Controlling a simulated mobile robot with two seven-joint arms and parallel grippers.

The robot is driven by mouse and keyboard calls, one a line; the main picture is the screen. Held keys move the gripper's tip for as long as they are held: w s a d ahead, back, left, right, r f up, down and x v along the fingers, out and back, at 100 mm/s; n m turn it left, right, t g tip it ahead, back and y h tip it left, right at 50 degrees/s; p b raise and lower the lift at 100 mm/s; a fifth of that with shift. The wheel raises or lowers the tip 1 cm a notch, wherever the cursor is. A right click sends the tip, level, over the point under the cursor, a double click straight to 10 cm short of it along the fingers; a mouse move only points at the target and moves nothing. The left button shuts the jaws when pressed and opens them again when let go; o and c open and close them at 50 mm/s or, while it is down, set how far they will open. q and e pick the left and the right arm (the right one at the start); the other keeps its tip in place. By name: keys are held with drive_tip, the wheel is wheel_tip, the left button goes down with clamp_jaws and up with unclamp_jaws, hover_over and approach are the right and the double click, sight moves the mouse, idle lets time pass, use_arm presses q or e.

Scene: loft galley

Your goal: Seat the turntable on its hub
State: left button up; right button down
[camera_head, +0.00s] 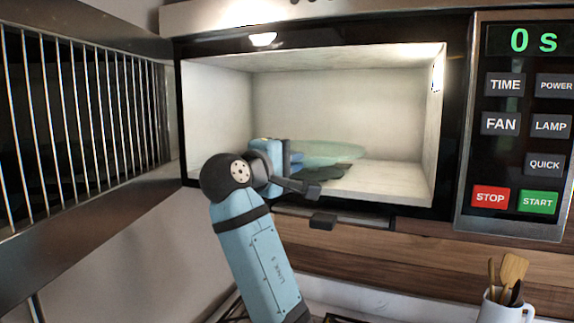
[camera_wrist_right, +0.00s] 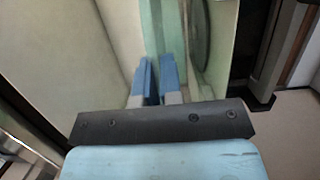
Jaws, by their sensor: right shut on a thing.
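The turntable (camera_head: 335,152), a thin pale-green glass disc, is inside the lit microwave cavity (camera_head: 340,105). It is raised above the cavity floor with a dark patch like a shadow below it. My right gripper (camera_head: 293,160) reaches in through the front opening and is shut on the disc's near left edge. In the right wrist view the blue fingers (camera_wrist_right: 155,80) stand on either side of the greenish glass (camera_wrist_right: 153,30). The hub cannot be made out. My left gripper is not in view.
The open microwave door (camera_head: 85,130) with its barred window stands at the left. The cavity's side walls and front lip bound the opening. A control panel (camera_head: 520,125) reading 0 s is at the right. A white mug (camera_head: 495,312) with wooden utensils stands lower right.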

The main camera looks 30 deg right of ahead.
drive_tip(key=shift+w+d, duration=1.65)
drive_tip(key=shift+d, duration=0.25)
drive_tip(key=shift+f+b, duration=0.6)
drive_tip(key=shift+f, duration=0.35)
drive_tip(key=shift+s+a, duration=0.15)
drive_tip(key=shift+f+p, duration=0.55)
drive_tip(key=shift+f, duration=0.1)
idle(0.9)
drive_tip(key=c, duration=1.2)
unclamp_jaws()
drive_tip(key=shift+f, duration=0.1)
